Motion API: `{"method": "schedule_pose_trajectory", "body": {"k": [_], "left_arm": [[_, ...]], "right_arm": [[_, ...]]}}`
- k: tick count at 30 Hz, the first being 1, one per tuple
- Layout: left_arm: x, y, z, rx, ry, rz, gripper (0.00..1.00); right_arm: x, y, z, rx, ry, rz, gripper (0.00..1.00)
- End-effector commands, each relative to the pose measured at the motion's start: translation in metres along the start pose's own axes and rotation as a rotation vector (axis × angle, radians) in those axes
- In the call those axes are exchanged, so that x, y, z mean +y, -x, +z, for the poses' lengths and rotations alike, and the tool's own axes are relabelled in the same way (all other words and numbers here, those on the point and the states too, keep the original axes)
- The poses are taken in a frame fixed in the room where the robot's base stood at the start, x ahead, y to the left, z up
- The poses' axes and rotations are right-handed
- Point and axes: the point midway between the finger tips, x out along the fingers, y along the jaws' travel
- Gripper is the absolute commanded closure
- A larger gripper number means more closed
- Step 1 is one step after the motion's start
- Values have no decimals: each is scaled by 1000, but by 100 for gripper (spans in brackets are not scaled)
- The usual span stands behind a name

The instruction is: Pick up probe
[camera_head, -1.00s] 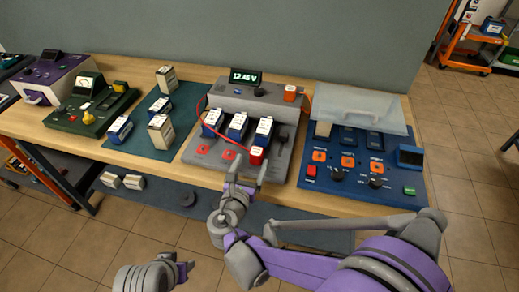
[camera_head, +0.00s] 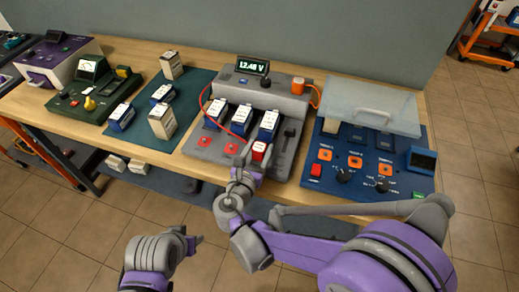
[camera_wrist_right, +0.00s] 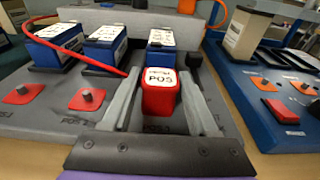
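The probe is a red block with a white top marked POS (camera_wrist_right: 160,93). It stands at the front of the grey tester (camera_head: 222,168), in front of the rightmost of three blue batteries, and also shows in the head view (camera_head: 259,151). A red cable (camera_wrist_right: 78,63) runs near it. My right gripper (camera_head: 253,160) is at the probe. In the right wrist view its two fingers (camera_wrist_right: 160,100) are apart, one on each side of the probe, with narrow gaps along its sides. My left gripper (camera_head: 194,243) is low in front of the table; its opening is unclear.
A blue panel (camera_head: 315,184) with a clear lid stands right of the tester. A teal mat (camera_head: 190,100) with several batteries lies to the left, beyond it a green meter (camera_head: 85,90). A display (camera_head: 252,66) stands behind the batteries.

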Motion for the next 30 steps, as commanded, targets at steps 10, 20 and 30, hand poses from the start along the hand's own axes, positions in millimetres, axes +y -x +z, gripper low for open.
{"method": "schedule_pose_trajectory", "body": {"k": [10,20,30], "left_arm": [[0,0,0,0,0,0,50],[0,2,-1,1,0,0,50],[0,12,-8,5,0,0,50]], "right_arm": [[0,0,0,0,0,0,100],[0,1,9,0,0,0,100],[0,11,74,0,0,1,100]]}}
